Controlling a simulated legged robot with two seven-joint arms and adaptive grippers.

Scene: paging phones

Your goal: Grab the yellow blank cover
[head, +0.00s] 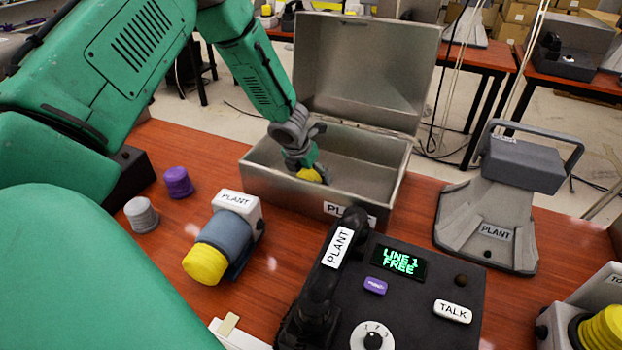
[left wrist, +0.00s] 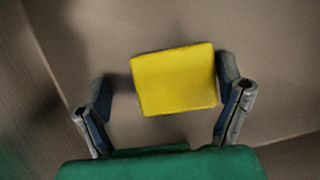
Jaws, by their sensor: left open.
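The yellow blank cover (head: 310,176) lies on the floor of the open metal box (head: 262,188), near its left end. In the left wrist view the cover (left wrist: 175,79) is a flat yellow block between the fingers, slightly tilted. My left gripper (head: 304,160) reaches down into the box over the cover. In the left wrist view my left gripper (left wrist: 166,108) is open, with one finger at each side of the cover. A gap shows at the left finger; the right finger is very close to the cover, and I cannot tell whether they touch. My right gripper is not in view.
The box lid (head: 368,65) stands open behind. In front are a desk phone (head: 410,300), a grey lamp-like unit with a yellow cap (head: 205,263), a purple knob (head: 178,182) and a grey knob (head: 141,214). A grey PLANT stand (head: 490,225) is at right.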

